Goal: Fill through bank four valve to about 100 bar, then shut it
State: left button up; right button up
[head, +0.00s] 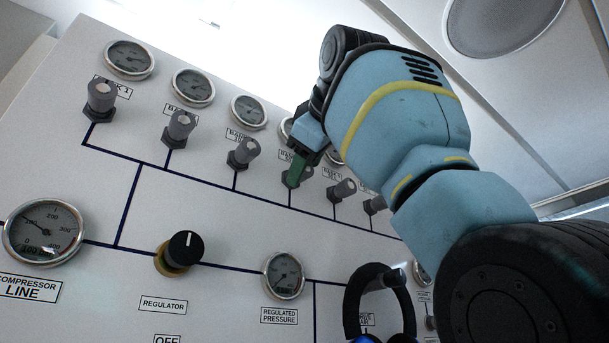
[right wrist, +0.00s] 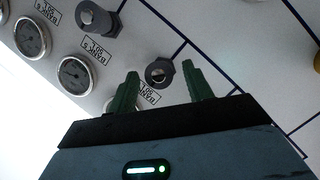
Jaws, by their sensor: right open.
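The bank four valve is a grey knob; it shows in the right wrist view (right wrist: 158,74) between my fingertips, and its lower part shows in the head view (head: 291,183). My right gripper (head: 297,170) is at this knob, with its green fingers apart on either side in the right wrist view (right wrist: 161,70). I cannot tell whether the fingers touch it. The bank four gauge (head: 286,128) is mostly hidden behind my gripper, so its reading cannot be seen. The bank four label (right wrist: 148,96) is partly covered by a finger. My left gripper is not in view.
Bank three (head: 243,153) and bank five (head: 342,190) knobs stand close on either side. Lower on the panel are the compressor line gauge (head: 43,232), the black regulator knob (head: 181,250) and the regulated pressure gauge (head: 284,275). A black curved hose-like part (head: 354,302) sticks out at the bottom.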

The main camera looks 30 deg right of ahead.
jog(key=v, duration=0.7)
jog(key=shift+w+a, duration=0.1)
jog(key=shift+d+f+t+y, duration=2.35)
jog(key=shift+t+y, duration=0.65)
jog(key=shift+y, duration=2)
jog(key=shift+x, duration=4)
